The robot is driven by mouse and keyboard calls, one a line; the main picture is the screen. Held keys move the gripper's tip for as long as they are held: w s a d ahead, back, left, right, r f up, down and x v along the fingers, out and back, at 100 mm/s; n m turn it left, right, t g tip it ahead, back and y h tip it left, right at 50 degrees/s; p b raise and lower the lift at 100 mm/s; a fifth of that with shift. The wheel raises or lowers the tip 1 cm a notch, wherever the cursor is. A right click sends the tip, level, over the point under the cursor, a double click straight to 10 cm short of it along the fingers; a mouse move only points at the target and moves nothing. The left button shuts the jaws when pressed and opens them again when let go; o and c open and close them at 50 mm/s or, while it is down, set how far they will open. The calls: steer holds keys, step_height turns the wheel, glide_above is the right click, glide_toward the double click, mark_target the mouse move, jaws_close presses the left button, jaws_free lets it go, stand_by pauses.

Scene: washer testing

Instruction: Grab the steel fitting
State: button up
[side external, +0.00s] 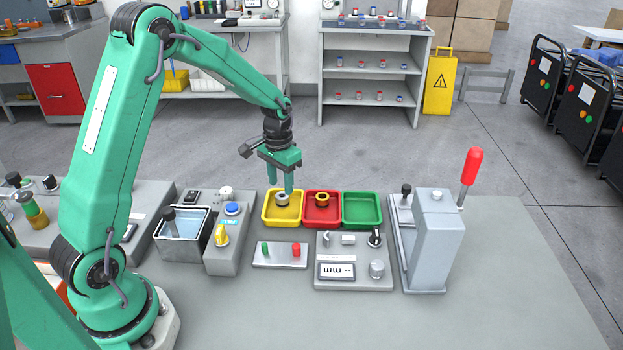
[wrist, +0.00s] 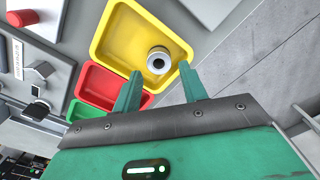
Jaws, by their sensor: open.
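The steel fitting (side external: 283,199) is a short silver ring-shaped piece with a dark hole. It lies in the yellow tray (side external: 268,218), and in the wrist view it shows as a round silver piece (wrist: 158,61) near the tray's side wall. My gripper (side external: 281,187) points down over the yellow tray. Its two green fingers (wrist: 160,85) are apart with nothing between them. In the wrist view the fitting appears beyond the fingertips, between their lines. I cannot tell the exact height of the fingertips above it.
A red tray (side external: 334,222) with a brass-coloured fitting (side external: 322,199) and an empty green tray (side external: 362,209) stand right of the yellow one. A grey press with a red handle (side external: 471,167) stands further right. The front of the table (side external: 250,310) is clear.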

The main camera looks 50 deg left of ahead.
mark_target(282, 194)
steer(key=shift+d+f, duration=0.1)
steer(key=shift+f, duration=2.2)
steer(key=c, duration=0.8)
